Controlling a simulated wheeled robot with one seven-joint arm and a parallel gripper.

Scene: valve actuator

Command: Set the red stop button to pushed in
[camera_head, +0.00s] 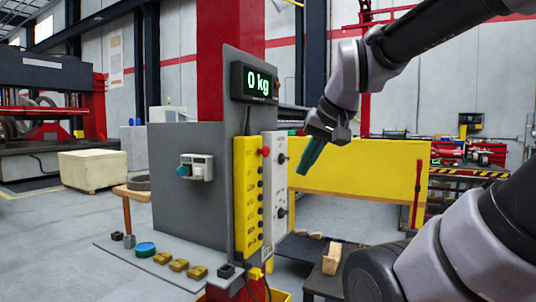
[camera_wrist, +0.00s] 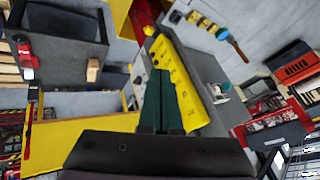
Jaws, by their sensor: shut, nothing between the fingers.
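The red stop button (camera_head: 266,151) sticks out near the top of the tall yellow control box (camera_head: 248,195), above a column of dark buttons. I cannot tell from this view how far it is pressed. The yellow box also shows in the wrist view (camera_wrist: 183,88), beside my fingers, but I cannot make out the red button there. My gripper (camera_head: 304,169) is shut and empty, with its green fingers pointing down and left. It appears to the right of the box, apart from the button. In the wrist view my gripper (camera_wrist: 158,75) reaches toward the box.
A grey-white panel with knobs (camera_head: 275,185) stands right beside the yellow box. A grey upright board (camera_head: 185,215) carries a 0 kg display (camera_head: 255,83) above. A yellow barrier (camera_head: 360,180) lies behind my gripper. A wooden block (camera_head: 332,258) sits low at right.

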